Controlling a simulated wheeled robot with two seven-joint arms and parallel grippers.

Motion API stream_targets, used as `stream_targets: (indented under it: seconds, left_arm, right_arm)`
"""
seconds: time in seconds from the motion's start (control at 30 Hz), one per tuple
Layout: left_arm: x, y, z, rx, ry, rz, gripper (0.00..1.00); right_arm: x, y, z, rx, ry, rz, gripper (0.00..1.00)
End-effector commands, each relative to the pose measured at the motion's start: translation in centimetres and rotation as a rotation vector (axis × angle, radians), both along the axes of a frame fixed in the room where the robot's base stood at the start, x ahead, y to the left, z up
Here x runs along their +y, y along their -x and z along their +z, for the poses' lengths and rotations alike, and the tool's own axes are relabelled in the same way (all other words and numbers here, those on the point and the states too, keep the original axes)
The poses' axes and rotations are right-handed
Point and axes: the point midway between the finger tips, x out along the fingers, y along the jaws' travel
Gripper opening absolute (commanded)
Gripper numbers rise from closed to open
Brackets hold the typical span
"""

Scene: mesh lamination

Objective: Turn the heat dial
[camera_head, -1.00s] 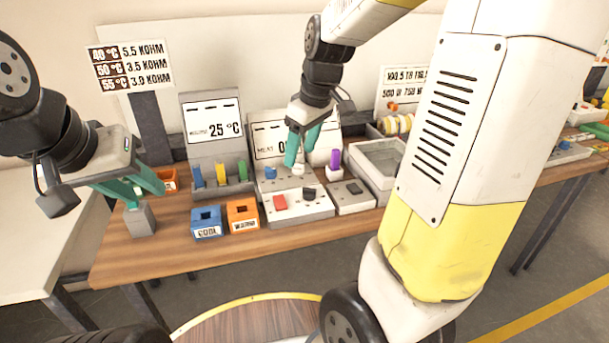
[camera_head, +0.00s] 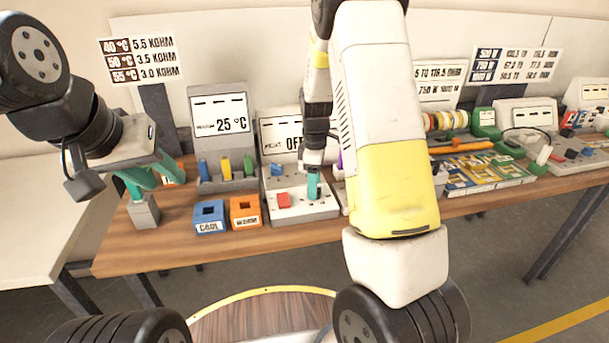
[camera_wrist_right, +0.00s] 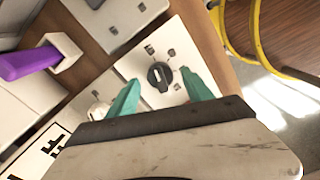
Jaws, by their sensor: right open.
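The heat dial (camera_wrist_right: 160,76) is a black round knob on a pale panel. In the right wrist view it lies between the two teal fingertips of my right gripper (camera_wrist_right: 160,84), which is open around it; I see no clear contact. In the head view my right gripper (camera_head: 313,186) points down over the right part of the pale control panel (camera_head: 299,208) and hides the dial. The heat display (camera_head: 284,127) behind it reads OFF. My left gripper (camera_head: 150,182) looks open, with its teal fingers above or beside a small grey block (camera_head: 145,214) at the table's left.
A red button (camera_head: 283,200) is on the panel. Blue (camera_head: 208,217) and orange (camera_head: 245,212) boxes stand to its left. A temperature display (camera_head: 219,115) reads 25 °C behind colored pieces. A purple piece (camera_wrist_right: 28,62) stands close by in the right wrist view.

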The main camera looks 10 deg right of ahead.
Motion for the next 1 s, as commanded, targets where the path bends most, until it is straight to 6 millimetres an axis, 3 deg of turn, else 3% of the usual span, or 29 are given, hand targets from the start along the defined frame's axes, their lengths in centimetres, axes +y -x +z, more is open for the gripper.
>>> stream_targets:
  seconds: [0.13, 0.43, 0.73, 1.0]
  left_arm:
    - [0.0, 0.0, 0.0, 0.0, 0.0, 0.0, 0.36]
    - [0.0, 0.0, 0.0, 0.0, 0.0, 0.0, 0.36]
    - [0.0, 0.0, 0.0, 0.0, 0.0, 0.0, 0.36]
    - [0.0, 0.0, 0.0, 0.0, 0.0, 0.0, 0.36]
  right_arm:
    - [-0.04, 0.02, -1.23, 0.0, 0.001, 0.0, 0.59]
    - [-0.03, -0.01, -1.48, -0.001, 0.0, 0.0, 0.59]
    - [-0.02, -0.01, -1.45, -0.001, 0.0, 0.0, 0.0]
    - [-0.02, -0.02, -1.43, -0.002, 0.0, -0.024, 0.0]
